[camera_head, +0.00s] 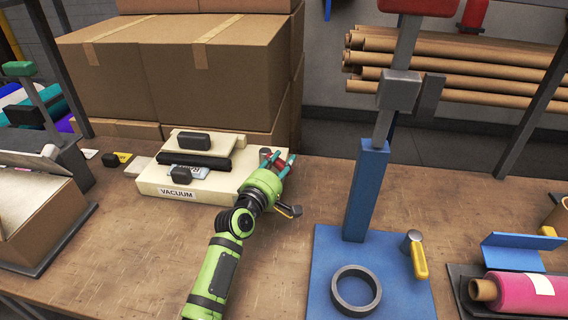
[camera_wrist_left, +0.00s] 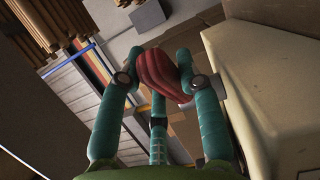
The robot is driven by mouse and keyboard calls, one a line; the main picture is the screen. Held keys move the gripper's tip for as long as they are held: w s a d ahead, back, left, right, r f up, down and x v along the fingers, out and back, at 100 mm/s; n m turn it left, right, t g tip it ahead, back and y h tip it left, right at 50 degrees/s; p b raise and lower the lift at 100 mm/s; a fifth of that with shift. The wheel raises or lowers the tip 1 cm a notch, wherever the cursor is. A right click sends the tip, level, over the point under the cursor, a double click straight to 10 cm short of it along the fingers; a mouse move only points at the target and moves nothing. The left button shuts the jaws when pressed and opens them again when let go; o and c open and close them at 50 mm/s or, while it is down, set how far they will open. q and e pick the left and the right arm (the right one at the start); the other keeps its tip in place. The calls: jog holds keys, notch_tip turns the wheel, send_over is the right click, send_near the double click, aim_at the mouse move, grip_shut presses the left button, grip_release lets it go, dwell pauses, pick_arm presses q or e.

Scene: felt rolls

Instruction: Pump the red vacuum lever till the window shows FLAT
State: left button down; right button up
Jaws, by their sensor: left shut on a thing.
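The cream vacuum machine (camera_head: 226,186), labelled VACUUM, sits on the bench in front of the cardboard boxes. A black bar lies across its top, with a silver-grey piece (camera_head: 187,171) in front of the bar. My left gripper (camera_head: 278,159) is at the machine's right end, its teal fingers shut on the red lever. In the left wrist view the red lever grip (camera_wrist_left: 164,72) lies between the fingertips, next to the machine's cream side (camera_wrist_left: 262,85). I cannot make out any window reading. My right gripper is out of view.
A blue press stand (camera_head: 367,190) with a tall post rises right of my left arm. A dark ring (camera_head: 356,290) lies on its base. Large boxes (camera_head: 200,75) stand close behind the machine. A pink roll (camera_head: 525,292) is at the right.

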pick_arm(q)
jog(key=c, duration=1.1)
grip_release()
jog(key=v, duration=1.2)
